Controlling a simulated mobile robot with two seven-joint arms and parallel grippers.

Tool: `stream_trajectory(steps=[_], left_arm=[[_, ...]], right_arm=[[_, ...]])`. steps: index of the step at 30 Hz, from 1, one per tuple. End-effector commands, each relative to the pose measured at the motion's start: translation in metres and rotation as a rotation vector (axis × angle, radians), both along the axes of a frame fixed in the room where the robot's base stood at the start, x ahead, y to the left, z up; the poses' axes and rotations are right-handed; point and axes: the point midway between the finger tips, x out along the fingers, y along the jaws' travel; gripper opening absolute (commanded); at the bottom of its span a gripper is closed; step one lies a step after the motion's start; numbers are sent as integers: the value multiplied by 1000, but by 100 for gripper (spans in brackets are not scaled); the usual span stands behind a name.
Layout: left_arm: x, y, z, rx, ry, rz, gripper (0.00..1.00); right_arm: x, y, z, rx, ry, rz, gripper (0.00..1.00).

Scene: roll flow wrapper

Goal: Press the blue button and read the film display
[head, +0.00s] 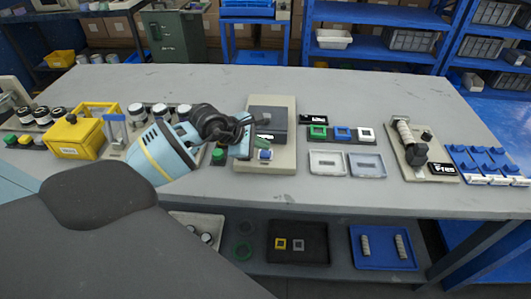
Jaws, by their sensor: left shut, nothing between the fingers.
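A blue button (265,154) in a light surround sits on the front part of a beige machine base (285,160), which also carries a grey box (270,113). My left gripper (247,131) is shut and empty, over the left side of this machine, above and left of the blue button and apart from it in the picture. Small black plates with white lettering stand by the machine (313,119) and by a roll holder (442,169); the lettering is too small to read surely, and I cannot tell which is the film display. My right gripper is out of view.
A green button (218,155) is left of the machine. A yellow box (76,135) and several jars stand at the left. Two shallow trays (327,170) and (367,173) lie right of the machine. Blue clips (482,165) lie far right. The table's back is clear.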

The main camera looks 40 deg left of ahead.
Motion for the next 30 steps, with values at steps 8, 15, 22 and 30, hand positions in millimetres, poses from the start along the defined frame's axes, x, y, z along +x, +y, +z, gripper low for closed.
stream_trajectory(steps=[8,15,22,30], left_arm=[[0,0,0,0,0,0,0],[0,0,0,0,0,0,0],[0,0,0,0,0,0,0],[0,0,0,0,0,0,0]], right_arm=[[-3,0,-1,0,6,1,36],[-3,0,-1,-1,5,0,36],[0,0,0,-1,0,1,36],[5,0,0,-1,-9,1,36]])
